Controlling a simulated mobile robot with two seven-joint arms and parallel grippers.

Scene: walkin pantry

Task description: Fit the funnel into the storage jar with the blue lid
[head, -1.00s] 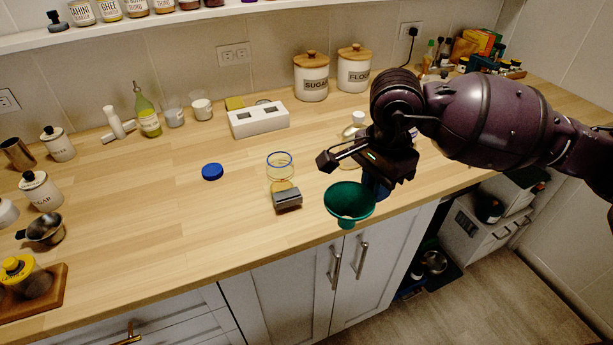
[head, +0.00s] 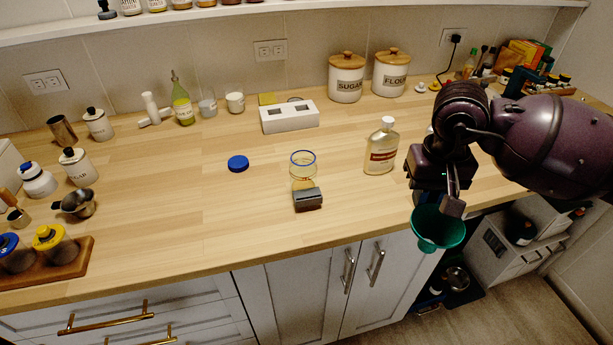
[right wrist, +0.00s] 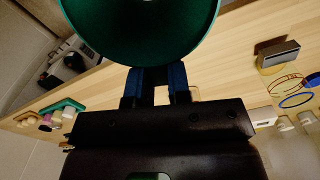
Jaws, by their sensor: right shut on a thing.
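The green funnel (head: 438,230) is held by my right gripper (head: 450,203), which is shut on its rim. It hangs with its wide mouth up, in line with the counter's front edge and to the right of the jar. The funnel also fills the top of the right wrist view (right wrist: 140,28), just beyond the fingers (right wrist: 162,80). The clear storage jar (head: 303,172) stands open on the counter with a blue ring at its mouth. It also shows at the right wrist view's right edge (right wrist: 288,88). The blue lid (head: 238,163) lies left of the jar. My left gripper is out of view.
A small grey block-like object (head: 307,199) sits right in front of the jar. A tall labelled bottle (head: 381,150) stands between the jar and my right gripper. A white box (head: 290,117) stands behind the jar.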

